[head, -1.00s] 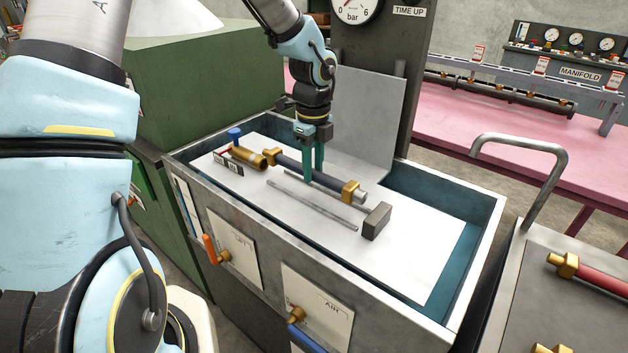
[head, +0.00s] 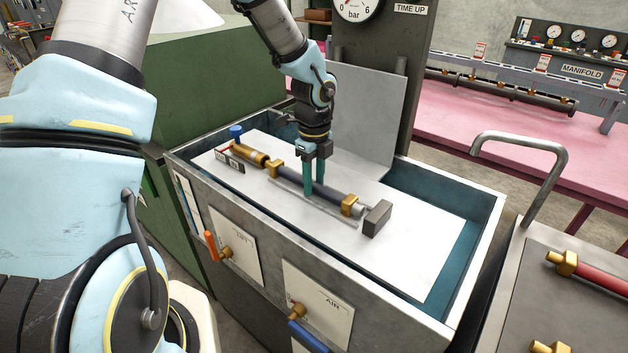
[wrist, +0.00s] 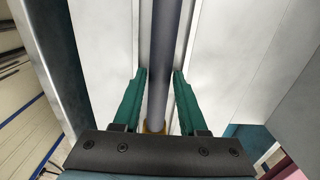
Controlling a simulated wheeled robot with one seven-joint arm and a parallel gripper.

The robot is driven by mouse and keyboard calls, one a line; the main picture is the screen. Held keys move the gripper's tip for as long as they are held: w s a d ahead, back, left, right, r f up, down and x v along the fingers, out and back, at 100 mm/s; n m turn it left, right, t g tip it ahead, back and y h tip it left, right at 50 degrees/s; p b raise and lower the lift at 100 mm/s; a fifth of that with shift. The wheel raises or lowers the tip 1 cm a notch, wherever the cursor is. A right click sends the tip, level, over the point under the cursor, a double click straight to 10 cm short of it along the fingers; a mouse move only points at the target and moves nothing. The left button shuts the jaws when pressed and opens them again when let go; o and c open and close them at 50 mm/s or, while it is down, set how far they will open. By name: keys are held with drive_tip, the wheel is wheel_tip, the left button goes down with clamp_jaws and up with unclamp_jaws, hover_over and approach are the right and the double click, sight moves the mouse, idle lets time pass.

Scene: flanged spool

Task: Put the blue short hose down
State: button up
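The blue short hose (head: 331,194) is a dark, straight hose with a brass fitting at each end. It lies level along the white board in the tray, low between the thin grey rails. Its left fitting (head: 278,168) is close to a brass piece with a blue knob (head: 244,153); I cannot tell whether they touch. My gripper (head: 314,192) points down with its green fingers on both sides of the hose's middle. Contact under the hose is hidden.
A dark grey block (head: 377,218) stands just beyond the hose's right end. The tray's raised metal rim (head: 480,265) surrounds the board, and an upright grey plate (head: 372,120) stands behind. The board's right part is clear. A cart with a red hose (head: 605,275) is at right.

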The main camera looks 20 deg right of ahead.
sight(314, 183)
wheel_tip(314, 183, up, 12)
drive_tip(key=b, duration=0.1)
drive_tip(key=s+a+f+n, duration=0.1)
drive_tip(key=s+a+n, duration=0.1)
drive_tip(key=a+n, duration=1.2)
drive_tip(key=s+a+f+n+t, duration=0.1)
drive_tip(key=s+a+n, duration=0.1)
drive_tip(key=a+n, duration=1.3)
drive_tip(key=shift+a+t, duration=0.3)
drive_tip(key=shift+a, duration=0.3)
